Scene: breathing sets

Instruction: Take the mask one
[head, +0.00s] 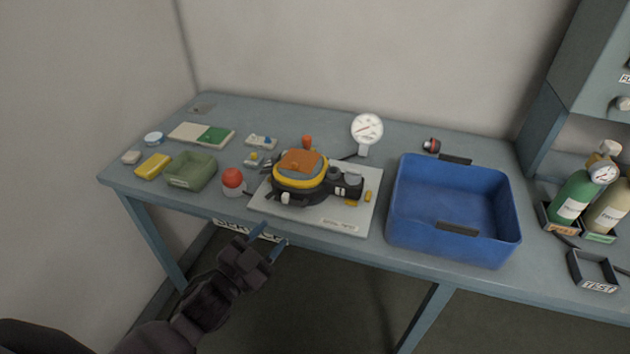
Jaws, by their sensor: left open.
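A breathing mask (300,178) with a yellow rim, black body and an orange-brown piece on top lies on a pale board (333,213) at the middle of the table. Dark fittings (345,183) sit at its right side. My left gripper (262,241) is open and empty, at the table's front edge, in front of and below the board, apart from the mask. My right gripper is not in view.
A blue bin (400,215) stands right of the board, and a round gauge (367,130) behind it. A green tray (177,176), a red-topped jar (233,181) and a yellow sponge-like block (153,166) are at left. Green and tan bottles (573,198) stand at far right.

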